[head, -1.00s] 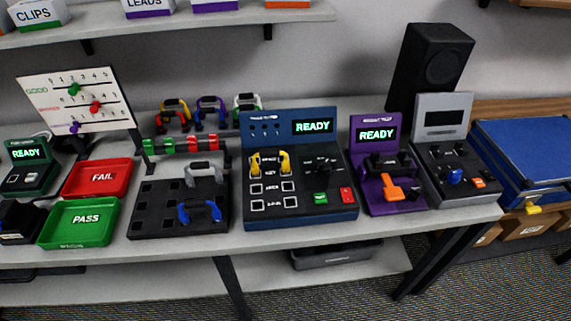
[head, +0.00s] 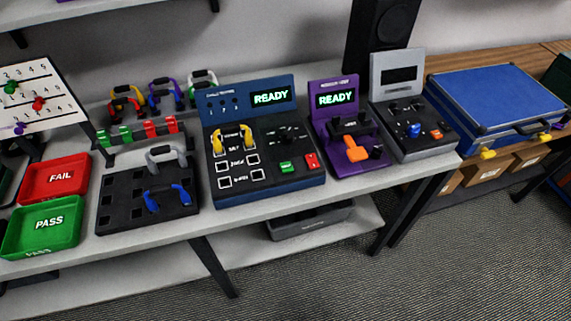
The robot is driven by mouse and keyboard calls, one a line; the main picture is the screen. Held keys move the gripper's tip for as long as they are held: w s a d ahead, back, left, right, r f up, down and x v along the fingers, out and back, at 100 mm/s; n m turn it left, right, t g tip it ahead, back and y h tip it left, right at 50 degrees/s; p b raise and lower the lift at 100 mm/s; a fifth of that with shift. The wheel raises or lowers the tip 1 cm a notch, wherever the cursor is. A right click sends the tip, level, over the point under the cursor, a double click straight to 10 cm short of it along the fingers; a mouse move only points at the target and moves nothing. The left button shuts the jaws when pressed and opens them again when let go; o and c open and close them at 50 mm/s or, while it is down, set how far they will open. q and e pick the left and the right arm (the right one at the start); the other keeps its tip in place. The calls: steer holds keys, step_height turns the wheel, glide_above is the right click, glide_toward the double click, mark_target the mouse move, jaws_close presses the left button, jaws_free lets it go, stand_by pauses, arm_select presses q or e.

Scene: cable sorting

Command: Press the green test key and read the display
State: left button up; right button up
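The blue tester (head: 264,150) stands on the bench in the middle of the head view. Its green test key (head: 286,167) is at the lower right of its panel, left of a red key (head: 312,160). Its display (head: 271,97) reads READY in green. A yellow-ended cable (head: 232,138) sits in the top pair of sockets on the tester's left side. Neither of my grippers shows in the head view.
A purple tester (head: 346,125), its screen also reading READY, and a grey unit (head: 412,118) stand to the right. A black cable tray (head: 120,203), red FAIL tray (head: 53,180) and green PASS tray (head: 43,227) are to the left. A blue case (head: 495,100) is far right.

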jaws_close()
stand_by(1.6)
